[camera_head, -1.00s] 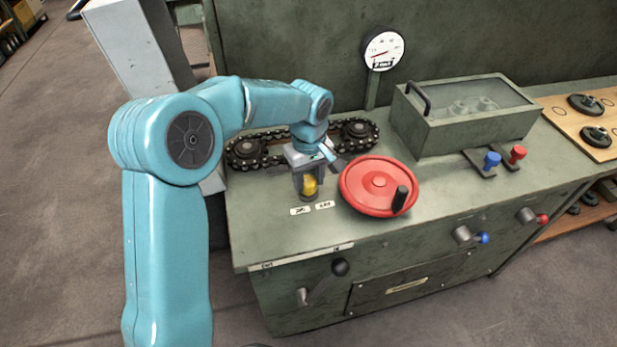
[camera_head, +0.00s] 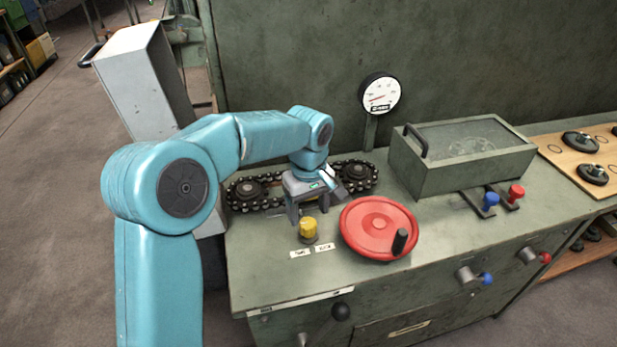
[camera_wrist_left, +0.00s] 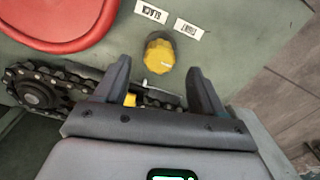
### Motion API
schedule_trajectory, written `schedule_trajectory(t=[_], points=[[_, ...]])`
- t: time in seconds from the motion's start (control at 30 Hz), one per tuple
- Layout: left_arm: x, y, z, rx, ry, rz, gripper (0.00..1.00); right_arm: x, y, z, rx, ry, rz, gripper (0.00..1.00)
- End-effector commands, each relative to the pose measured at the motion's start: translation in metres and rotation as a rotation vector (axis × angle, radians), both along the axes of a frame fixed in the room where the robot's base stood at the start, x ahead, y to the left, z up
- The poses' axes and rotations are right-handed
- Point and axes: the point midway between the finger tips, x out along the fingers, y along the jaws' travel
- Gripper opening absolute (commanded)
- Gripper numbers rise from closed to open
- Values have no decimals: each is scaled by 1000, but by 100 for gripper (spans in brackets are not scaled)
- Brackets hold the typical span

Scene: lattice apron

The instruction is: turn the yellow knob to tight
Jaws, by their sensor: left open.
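The yellow knob (camera_head: 308,229) stands on the green bench top, left of the red wheel. My left gripper (camera_head: 309,212) is open and empty. It is behind the knob, and in the wrist view its fingers (camera_wrist_left: 159,68) point toward the knob without visibly gripping it. My right gripper is not in view.
The red handwheel (camera_head: 372,222) with its black handle stands close right of the knob. A chain on sprockets (camera_head: 248,190) lies behind my gripper. A gauge (camera_head: 380,94), a lidded box (camera_head: 465,160) and blue (camera_head: 490,199) and red (camera_head: 516,191) levers are farther right.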

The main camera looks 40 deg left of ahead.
Motion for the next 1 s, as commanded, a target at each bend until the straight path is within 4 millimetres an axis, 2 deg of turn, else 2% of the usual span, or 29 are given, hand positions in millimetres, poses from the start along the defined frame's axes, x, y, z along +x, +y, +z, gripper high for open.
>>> schedule_trajectory(t=[0.03, 0.2, 0.4, 0.6, 1.0], points=[[1, 0, 18, 0, -7, 0, 69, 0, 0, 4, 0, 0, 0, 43], [1, -1, 64, -1, -5, 0, 69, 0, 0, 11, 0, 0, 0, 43], [1, 0, 105, -1, -3, 1, 69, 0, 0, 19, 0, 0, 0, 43], [0, 0, 121, -1, 0, 1, 69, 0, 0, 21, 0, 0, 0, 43], [0, 0, 122, -1, 0, 1, 69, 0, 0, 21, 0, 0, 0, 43]])
